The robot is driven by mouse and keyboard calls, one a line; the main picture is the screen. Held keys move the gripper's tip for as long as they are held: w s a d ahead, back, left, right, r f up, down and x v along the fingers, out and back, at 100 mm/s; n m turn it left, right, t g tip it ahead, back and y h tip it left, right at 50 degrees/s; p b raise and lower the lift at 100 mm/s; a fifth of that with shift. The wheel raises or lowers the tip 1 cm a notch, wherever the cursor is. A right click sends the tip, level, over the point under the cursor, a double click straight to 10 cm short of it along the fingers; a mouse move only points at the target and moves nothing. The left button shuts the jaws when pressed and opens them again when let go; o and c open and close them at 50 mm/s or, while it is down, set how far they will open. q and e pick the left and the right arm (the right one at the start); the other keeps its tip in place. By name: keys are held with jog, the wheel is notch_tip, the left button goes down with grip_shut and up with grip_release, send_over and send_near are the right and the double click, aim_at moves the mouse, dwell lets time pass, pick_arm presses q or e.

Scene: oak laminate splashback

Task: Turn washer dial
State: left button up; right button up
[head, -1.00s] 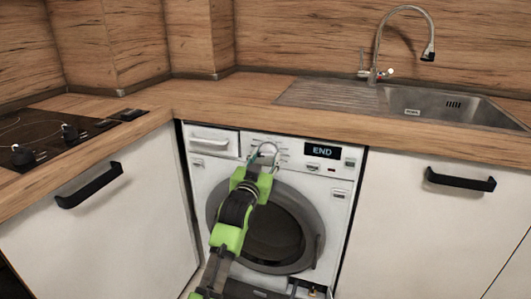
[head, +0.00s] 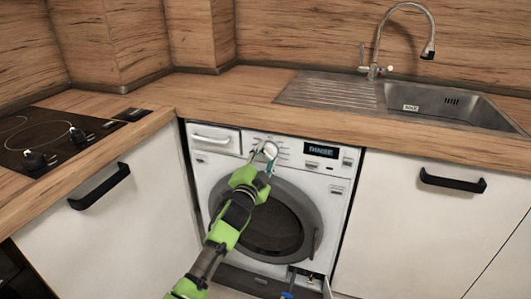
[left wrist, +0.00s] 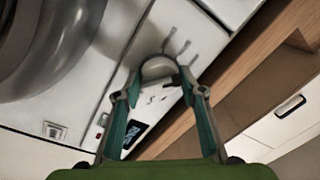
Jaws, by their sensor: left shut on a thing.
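The washer (head: 340,185) is a white front-loader under the worktop, with a dark round door that is shut. Its small display (head: 321,151) reads RINSE. The washer dial (left wrist: 158,68) is a pale round knob on the control panel, seen close in the left wrist view. My left gripper (head: 266,152) is at the panel left of the display, its fingers shut around the dial. In the head view the gripper hides most of the dial. My right gripper is not in view.
The wooden worktop (head: 225,95) runs above the washer. A sink (head: 455,104) with a tall tap is at right, a hob (head: 50,140) at left. White cupboard fronts with black handles flank the washer. A small flap hangs open at its lower right.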

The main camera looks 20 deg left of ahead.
pick_arm(q)
jog(key=m+p, duration=0.1)
jog(key=m, duration=0.3)
jog(key=shift+h, duration=0.3)
jog(key=shift+a+r+m+h+p, duration=0.1)
jog(key=shift+m+h+p, duration=0.4)
jog(key=shift+m, duration=2.6)
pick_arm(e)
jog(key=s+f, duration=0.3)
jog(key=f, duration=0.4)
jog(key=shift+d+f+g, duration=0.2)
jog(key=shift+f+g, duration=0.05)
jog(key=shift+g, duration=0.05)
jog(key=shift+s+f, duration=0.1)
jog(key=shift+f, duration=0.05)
pick_arm(q)
jog(key=o, duration=1.1)
jog(key=s, duration=1.2)
jog(key=shift+a+f, duration=0.4)
